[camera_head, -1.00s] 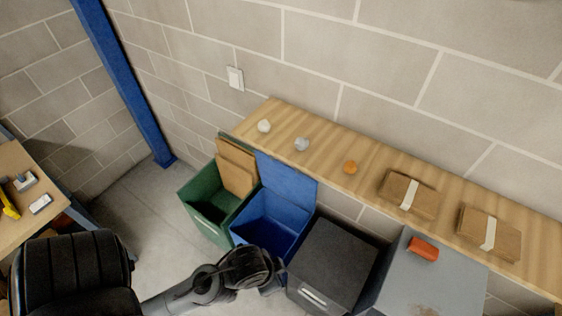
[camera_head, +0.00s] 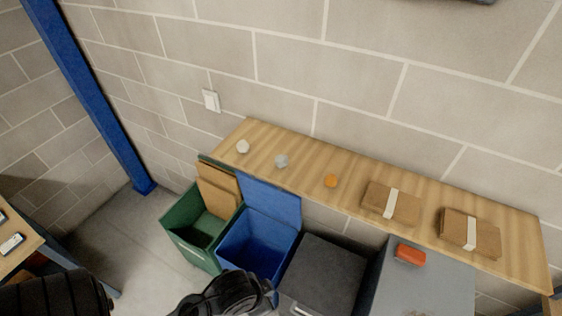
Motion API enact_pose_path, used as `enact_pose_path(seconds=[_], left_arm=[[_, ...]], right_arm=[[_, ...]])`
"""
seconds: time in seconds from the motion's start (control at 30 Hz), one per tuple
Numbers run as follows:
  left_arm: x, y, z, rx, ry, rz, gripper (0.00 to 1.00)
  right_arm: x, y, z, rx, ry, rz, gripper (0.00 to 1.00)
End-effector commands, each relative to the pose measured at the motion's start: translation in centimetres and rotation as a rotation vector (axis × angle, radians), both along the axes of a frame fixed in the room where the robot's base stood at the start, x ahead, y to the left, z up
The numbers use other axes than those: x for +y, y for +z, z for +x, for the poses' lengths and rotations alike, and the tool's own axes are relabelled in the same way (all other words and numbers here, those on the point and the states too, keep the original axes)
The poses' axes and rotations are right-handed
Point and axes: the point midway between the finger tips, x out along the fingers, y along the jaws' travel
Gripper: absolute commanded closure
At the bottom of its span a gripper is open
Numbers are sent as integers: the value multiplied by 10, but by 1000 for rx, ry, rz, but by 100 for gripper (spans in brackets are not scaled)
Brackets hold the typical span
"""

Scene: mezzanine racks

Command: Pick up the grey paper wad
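The grey paper wad (camera_head: 281,160) is a small crumpled ball on the long wooden shelf (camera_head: 415,214) against the block wall. It lies between a whitish wad (camera_head: 243,146) to its left and a small orange ball (camera_head: 331,180) to its right. No gripper touches it. A dark arm of mine (camera_head: 222,296) comes in at the bottom edge, well below the shelf and in front of the blue bin. Its gripper fingers do not show. My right gripper is not in view.
Below the shelf stand an open green bin (camera_head: 184,246), an open blue bin (camera_head: 229,256), a dark grey box (camera_head: 322,270) and a grey cabinet (camera_head: 400,285) with a red block (camera_head: 410,254). Two brown parcels (camera_head: 374,201) (camera_head: 454,228) lie on the shelf's right half.

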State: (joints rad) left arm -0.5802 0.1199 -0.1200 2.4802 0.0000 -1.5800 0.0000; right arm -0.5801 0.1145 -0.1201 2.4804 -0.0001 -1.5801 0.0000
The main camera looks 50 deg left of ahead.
Motion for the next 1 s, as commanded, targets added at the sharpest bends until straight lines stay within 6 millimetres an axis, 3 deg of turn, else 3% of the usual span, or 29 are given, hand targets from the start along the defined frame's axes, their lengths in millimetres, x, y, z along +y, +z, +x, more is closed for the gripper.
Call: enact_pose_path(seconds=[0.4, 0.77, 1.0], left_arm=[[0, 0, 0, 0, 0, 0, 98], [0, 0, 0, 0, 0, 0, 43], [0, 0, 0, 0, 0, 0, 41]], right_arm=[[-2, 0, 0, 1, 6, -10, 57], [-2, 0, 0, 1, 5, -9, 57], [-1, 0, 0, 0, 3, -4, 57]])
